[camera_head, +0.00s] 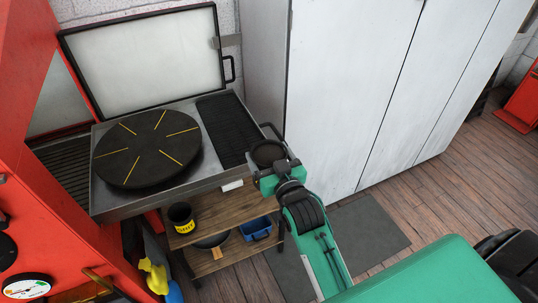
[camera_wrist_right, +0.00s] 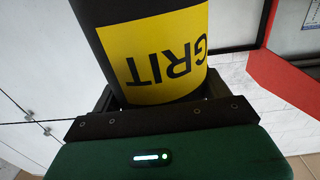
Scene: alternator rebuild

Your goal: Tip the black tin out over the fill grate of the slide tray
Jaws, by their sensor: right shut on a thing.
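The black tin (camera_head: 268,153) is in my right gripper (camera_head: 274,168), with its dark round top facing up in the head view. In the right wrist view the tin (camera_wrist_right: 112,62) fills the space between the jaws, and its yellow label reads GRIT, upside down in that picture. My right gripper (camera_wrist_right: 160,105) is shut on it. The slide tray (camera_head: 106,209) is a metal tray with a black disc; the dark ribbed fill grate (camera_head: 226,128) is at its right end. The tin is just right of the grate and the tray's front right corner, apparently not over the grate. My left gripper is not in view.
The raised lid (camera_head: 145,60) stands behind the tray. Below is a wooden shelf (camera_head: 225,213) with another black tin with a yellow label (camera_head: 182,218) and a blue bin (camera_head: 256,228). A red cabinet (camera_head: 40,190) is left; pale tall cabinets (camera_head: 345,90) stand right.

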